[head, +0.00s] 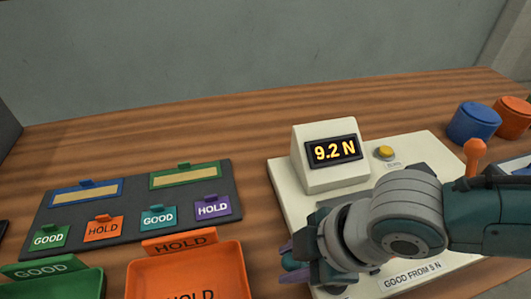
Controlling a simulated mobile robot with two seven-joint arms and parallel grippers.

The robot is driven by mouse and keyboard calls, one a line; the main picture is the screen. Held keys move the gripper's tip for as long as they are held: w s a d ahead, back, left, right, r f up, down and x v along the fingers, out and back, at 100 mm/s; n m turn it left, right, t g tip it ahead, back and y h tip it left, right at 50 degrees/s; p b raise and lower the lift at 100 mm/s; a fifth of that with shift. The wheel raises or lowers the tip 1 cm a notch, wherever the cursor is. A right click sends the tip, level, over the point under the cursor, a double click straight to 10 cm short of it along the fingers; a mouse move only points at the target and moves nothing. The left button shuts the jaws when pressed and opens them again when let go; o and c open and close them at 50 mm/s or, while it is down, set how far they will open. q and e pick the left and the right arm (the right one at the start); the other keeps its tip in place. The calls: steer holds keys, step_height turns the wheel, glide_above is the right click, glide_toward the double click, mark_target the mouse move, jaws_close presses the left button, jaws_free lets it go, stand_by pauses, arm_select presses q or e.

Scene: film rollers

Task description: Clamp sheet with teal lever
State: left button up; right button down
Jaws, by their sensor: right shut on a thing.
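The white tester (283,185) stands on the right half of the bench, and its display (334,150) reads 9.2 N. My right gripper (293,264) is at the tester's front left, with its fingers pointing left. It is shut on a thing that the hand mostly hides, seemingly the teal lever. I cannot make out the lever's shape or angle, and I cannot make out the sheet. An orange-knobbed lever (475,156) stands upright at the tester's right, behind my right forearm. My left gripper is out of view.
A dark board (141,199) with GOOD and HOLD tags lies at the left. In front are a green GOOD tray (68,281) and an orange HOLD tray (190,262). Blue (474,122) and orange (514,117) canisters stand at the far right. A yellow button (385,152) sits beside the display.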

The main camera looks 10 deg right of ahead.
steer(key=m+p, duration=0.1)
steer(key=w+m, duration=0.1)
steer(key=shift+w+d+r+m+t+h+p, duration=0.1)
steer(key=shift+d+m+t+h+p, duration=0.2)
steer(key=shift+d+t+h+p, duration=0.1)
steer(key=m, duration=0.1)
steer(key=w+d+m+p, duration=0.1)
steer(key=shift+w+d+m+t+h, duration=0.1)
steer(key=shift+m+t+h, duration=0.2)
steer(key=shift+m+h, duration=0.1)
steer(key=d+m, duration=0.1)
steer(key=w+d+m+h+p, duration=0.1)
steer(key=m, duration=0.1)
steer(key=shift+h, duration=0.3)
steer(key=shift+w+d+m+h, duration=0.15)
steer(key=shift+d+m+h, duration=0.3)
steer(key=shift+m, duration=0.45)
steer(key=shift+w+d+m+h, duration=0.1)
steer(key=shift+d+m+h, duration=0.15)
steer(key=shift+d+m, duration=0.45)
steer(key=shift+a+m, duration=0.15)
steer(key=shift+m, duration=0.15)
steer(key=c, duration=0.5)
jaws_free()
steer(key=shift+c, duration=0.2)
